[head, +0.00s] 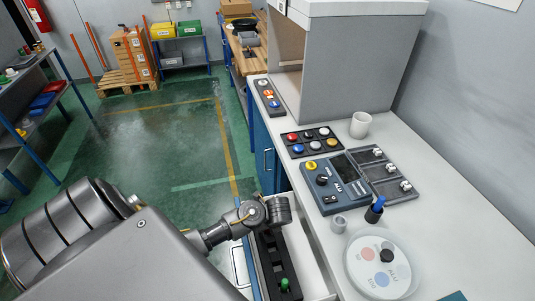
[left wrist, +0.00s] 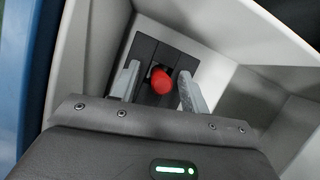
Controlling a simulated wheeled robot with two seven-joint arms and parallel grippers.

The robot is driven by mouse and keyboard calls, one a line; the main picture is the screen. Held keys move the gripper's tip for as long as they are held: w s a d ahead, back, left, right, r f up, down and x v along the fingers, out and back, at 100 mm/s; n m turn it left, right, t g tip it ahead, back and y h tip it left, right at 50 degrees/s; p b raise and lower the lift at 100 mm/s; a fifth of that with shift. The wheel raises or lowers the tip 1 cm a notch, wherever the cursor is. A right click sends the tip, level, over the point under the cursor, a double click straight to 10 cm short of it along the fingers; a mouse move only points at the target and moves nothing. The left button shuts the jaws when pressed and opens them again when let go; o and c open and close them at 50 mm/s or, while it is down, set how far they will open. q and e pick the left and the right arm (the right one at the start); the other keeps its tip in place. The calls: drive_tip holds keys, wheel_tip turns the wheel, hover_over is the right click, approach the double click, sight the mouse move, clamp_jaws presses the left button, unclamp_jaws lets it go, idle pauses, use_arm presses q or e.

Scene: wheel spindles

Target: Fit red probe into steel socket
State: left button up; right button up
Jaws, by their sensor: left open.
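The red probe (left wrist: 161,81) shows its round red top in the left wrist view. It stands in a black rack (left wrist: 145,48) inside a drawer. My left gripper (left wrist: 158,73) is open, with one finger on each side of the red top; I cannot tell whether either touches it. In the head view my left arm reaches over the open drawer (head: 312,270), and its fingers and the red probe are hidden. Three small metal fittings, one of them here (head: 391,168), sit on a dark plate on the counter; I cannot tell which thing is the steel socket.
A green-topped piece (head: 285,284) stands in the black rack (head: 272,253). The counter holds a blue-grey meter (head: 335,185), a button panel (head: 311,142), a white cup (head: 360,125), a small metal cup (head: 339,224), a dark holder (head: 374,214) and a round white dial (head: 362,279).

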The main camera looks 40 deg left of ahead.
use_arm(q)
drive_tip(key=shift+a+f, duration=0.15)
drive_tip(key=shift+f, duration=0.2)
drive_tip(key=shift+c, duration=0.4)
clamp_jaws()
wheel_tip(320, 180, up, 18)
drive_tip(key=p, duration=0.5)
